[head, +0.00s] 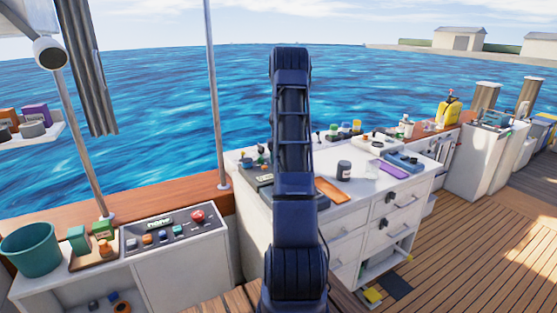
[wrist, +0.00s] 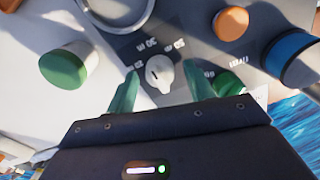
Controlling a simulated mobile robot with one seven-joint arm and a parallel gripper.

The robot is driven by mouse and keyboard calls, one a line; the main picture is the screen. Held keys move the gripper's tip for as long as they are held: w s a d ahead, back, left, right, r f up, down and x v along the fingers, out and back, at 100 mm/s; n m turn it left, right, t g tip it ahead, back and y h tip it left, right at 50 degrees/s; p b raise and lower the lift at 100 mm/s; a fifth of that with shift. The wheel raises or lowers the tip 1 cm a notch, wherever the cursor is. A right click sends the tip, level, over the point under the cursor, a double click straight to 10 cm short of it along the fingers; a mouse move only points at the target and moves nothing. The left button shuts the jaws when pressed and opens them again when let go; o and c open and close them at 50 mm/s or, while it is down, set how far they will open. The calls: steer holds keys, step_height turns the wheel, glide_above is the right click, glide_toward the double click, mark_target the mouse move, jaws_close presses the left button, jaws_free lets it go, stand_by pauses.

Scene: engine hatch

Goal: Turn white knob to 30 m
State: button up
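The white knob (wrist: 159,73) sits on a dark dial plate with small white markings, which appear upside down and are too blurred to read surely. Its pointer direction is unclear. My gripper (wrist: 162,78) is open in the wrist view, with one green finger on each side of the knob. Gaps show between the fingers and the knob, and I see no clear contact. In the head view my dark blue arm stands over the white cabinet (head: 345,217), and I cannot make out the white knob or my gripper there.
Around the dial are a green-topped white knob (wrist: 64,66), a large round ring (wrist: 118,10), an orange knob (wrist: 231,23), a blue cylinder (wrist: 291,55) and a green part (wrist: 230,84).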

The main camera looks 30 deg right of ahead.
step_height(320, 180, up, 11)
steer(key=shift+f, duration=0.15)
stand_by(0.5)
stand_by(0.4)
